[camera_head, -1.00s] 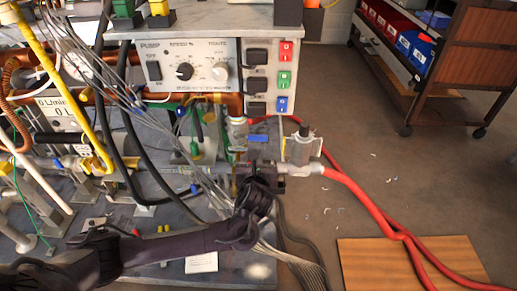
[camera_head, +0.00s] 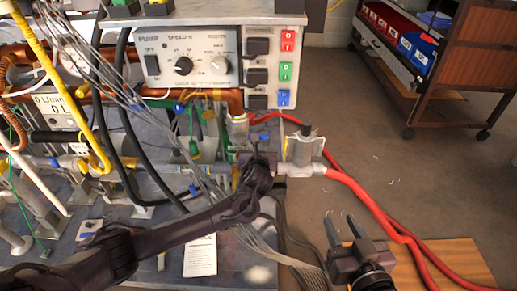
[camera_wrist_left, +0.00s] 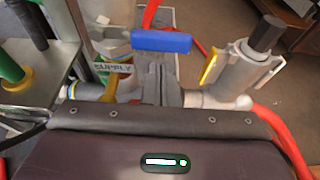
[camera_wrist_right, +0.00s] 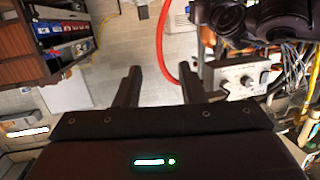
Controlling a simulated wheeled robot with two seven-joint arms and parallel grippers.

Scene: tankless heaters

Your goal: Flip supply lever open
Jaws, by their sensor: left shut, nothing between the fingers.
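The supply lever is a blue handle (camera_wrist_left: 161,41) in the left wrist view, just beyond my left gripper's fingertips. A tag reading SUPPLY (camera_wrist_left: 113,66) hangs left of it. My left gripper (camera_wrist_left: 158,75) is shut and empty, its fingers in front of the valve and below the blue handle in the picture. I cannot tell whether they touch it. In the head view my left gripper (camera_head: 259,162) is at the pipe end, largely hiding the valve. My right gripper (camera_head: 345,228) is open and empty at the lower right; its parted fingers also show in the right wrist view (camera_wrist_right: 157,85).
A grey fitting with a dark cap (camera_head: 303,147) stands right of the valve, joined to a red hose (camera_head: 365,200). The pump control box (camera_head: 190,62) is above. Loose grey cables (camera_head: 275,250) hang near my left arm. A shelf cart (camera_head: 470,70) stands behind.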

